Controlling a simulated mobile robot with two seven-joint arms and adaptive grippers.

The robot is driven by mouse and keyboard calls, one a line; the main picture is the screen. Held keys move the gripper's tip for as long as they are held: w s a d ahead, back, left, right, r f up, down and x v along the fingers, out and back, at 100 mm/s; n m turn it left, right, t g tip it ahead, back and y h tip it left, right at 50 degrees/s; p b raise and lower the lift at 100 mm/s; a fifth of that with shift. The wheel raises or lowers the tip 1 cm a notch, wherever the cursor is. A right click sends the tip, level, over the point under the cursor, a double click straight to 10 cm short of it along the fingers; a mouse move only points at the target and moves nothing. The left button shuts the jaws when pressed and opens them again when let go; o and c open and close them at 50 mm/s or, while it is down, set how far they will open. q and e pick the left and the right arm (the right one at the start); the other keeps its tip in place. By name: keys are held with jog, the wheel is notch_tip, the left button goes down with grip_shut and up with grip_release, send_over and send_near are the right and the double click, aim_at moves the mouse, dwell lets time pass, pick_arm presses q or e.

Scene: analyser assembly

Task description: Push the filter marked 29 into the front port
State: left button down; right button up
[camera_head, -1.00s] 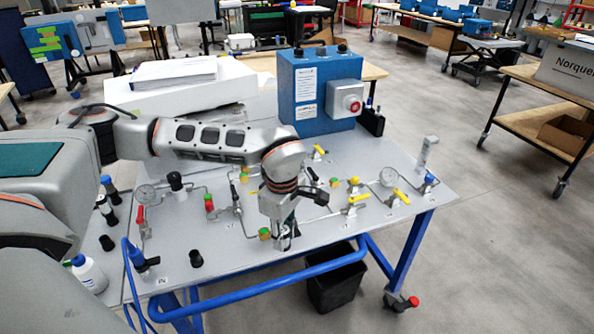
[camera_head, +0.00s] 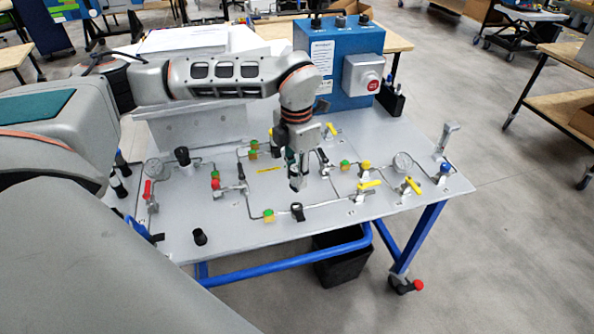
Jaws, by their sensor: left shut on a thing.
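My left gripper (camera_head: 296,184) hangs over the middle of the grey panel table, fingers pointing down. It is shut on a small part mostly hidden by the fingers, seemingly the filter; no number can be read on it. Below it, at the panel's front pipe run, is a dark ring-like fitting (camera_head: 297,212), which looks like the front port. The gripper is above and behind this fitting, apart from it in the picture. My right gripper is not in view.
Pipes with yellow-handled valves (camera_head: 368,185), gauges (camera_head: 402,162) and green-yellow fittings (camera_head: 268,215) surround the spot. A black cap (camera_head: 200,237) stands front left. A blue box with a red button (camera_head: 345,40) stands behind.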

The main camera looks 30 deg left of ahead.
pick_arm(q)
notch_tip(320, 180, down, 3)
jog(key=shift+r+b, duration=0.15)
jog(key=shift+b, duration=0.7)
jog(key=shift+f+b, duration=0.6)
jog(key=shift+f, duration=0.15)
jog(key=shift+f+b, duration=0.3)
jog(key=shift+f, duration=0.3)
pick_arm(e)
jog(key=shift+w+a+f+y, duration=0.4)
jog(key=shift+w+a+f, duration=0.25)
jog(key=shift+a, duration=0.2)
pick_arm(q)
jog(key=shift+w, duration=0.1)
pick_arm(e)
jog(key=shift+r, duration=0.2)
pick_arm(q)
jog(key=shift+f, duration=0.1)
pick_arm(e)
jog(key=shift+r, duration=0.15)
